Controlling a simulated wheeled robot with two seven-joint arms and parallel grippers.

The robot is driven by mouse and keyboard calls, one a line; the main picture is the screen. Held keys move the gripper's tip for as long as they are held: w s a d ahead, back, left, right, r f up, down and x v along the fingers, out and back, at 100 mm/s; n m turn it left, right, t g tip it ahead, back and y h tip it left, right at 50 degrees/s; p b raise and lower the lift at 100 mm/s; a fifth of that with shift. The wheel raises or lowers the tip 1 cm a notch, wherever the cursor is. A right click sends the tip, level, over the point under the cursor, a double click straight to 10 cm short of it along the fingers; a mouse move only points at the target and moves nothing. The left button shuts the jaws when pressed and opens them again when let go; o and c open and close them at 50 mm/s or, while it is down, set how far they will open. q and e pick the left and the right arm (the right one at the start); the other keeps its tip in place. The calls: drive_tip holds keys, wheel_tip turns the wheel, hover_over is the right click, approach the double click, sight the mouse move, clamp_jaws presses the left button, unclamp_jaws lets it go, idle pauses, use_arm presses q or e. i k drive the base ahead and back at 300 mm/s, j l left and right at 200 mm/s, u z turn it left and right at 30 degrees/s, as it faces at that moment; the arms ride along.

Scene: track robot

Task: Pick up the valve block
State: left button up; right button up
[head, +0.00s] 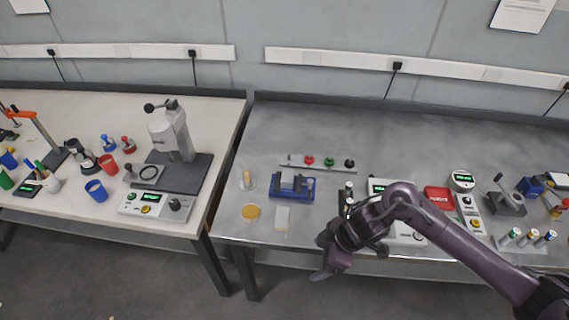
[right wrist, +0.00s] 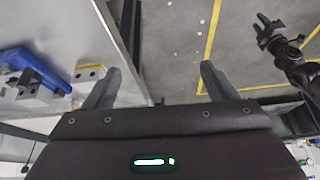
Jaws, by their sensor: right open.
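My right gripper (head: 340,262) hangs at the front edge of the right-hand table in the head view, its fingers apart. In the right wrist view the right gripper (right wrist: 158,84) is open, with nothing between its fingers but floor and table edge. A light metal block with dark holes (right wrist: 89,73), which looks like the valve block, lies on the table left of the fingers, apart from them. I cannot match it surely in the head view. My left gripper (right wrist: 268,32) shows small at the upper right of the wrist view, apparently open and empty.
A blue fixture (head: 292,185) stands left of my right arm; it also shows in the wrist view (right wrist: 54,68). Instruments and a red box (head: 438,198) crowd the right side.

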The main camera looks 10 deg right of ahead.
sight(287, 178)
drive_tip(key=i, duration=1.05)
